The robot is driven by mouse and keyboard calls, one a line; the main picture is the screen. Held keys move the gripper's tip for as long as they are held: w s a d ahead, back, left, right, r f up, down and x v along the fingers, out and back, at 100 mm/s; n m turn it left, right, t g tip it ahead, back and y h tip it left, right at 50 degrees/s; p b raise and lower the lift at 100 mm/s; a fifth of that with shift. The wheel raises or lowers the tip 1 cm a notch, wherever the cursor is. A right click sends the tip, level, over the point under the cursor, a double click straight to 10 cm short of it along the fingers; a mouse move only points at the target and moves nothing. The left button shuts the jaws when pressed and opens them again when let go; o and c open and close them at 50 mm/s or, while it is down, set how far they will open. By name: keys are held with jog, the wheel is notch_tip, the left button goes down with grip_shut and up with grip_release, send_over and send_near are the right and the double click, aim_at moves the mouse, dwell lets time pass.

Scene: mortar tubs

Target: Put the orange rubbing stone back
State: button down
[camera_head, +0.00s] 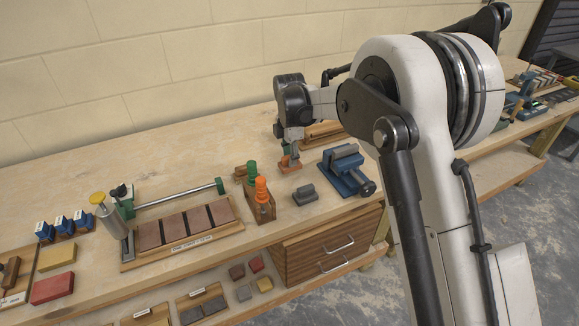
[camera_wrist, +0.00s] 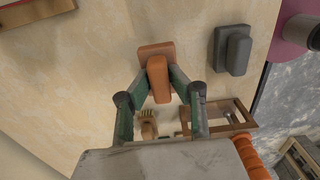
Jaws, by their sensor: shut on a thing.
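The orange rubbing stone (camera_head: 290,167) is a flat orange-brown block with a raised grip, at the rear middle of the bench. It also shows in the wrist view (camera_wrist: 157,78), between my fingers. My gripper (camera_wrist: 158,88) points down and is shut on the stone's raised grip. In the head view my gripper (camera_head: 289,154) is partly hidden by my own wrist. I cannot tell whether the stone touches the bench or hangs just above it. A grey rubbing stone (camera_head: 304,195) of like shape lies nearby; it is to the right in the wrist view (camera_wrist: 233,50).
A blue vice (camera_head: 347,172) stands to the right of the stones. A wooden holder (camera_head: 262,212) with green and orange bottles stands to the left. A wooden tray (camera_head: 322,135) lies behind my gripper. Bare bench (camera_head: 215,145) stretches to the rear left.

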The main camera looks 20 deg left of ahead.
jog(key=shift+f, duration=1.7)
jog(key=shift+f, duration=0.1)
jog(key=shift+f, duration=0.15)
jog(key=c, duration=1.6)
grip_release()
notch_tip(320, 180, up, 12)
jog(key=shift+a+r, duration=0.1)
jog(key=shift+r, duration=0.15)
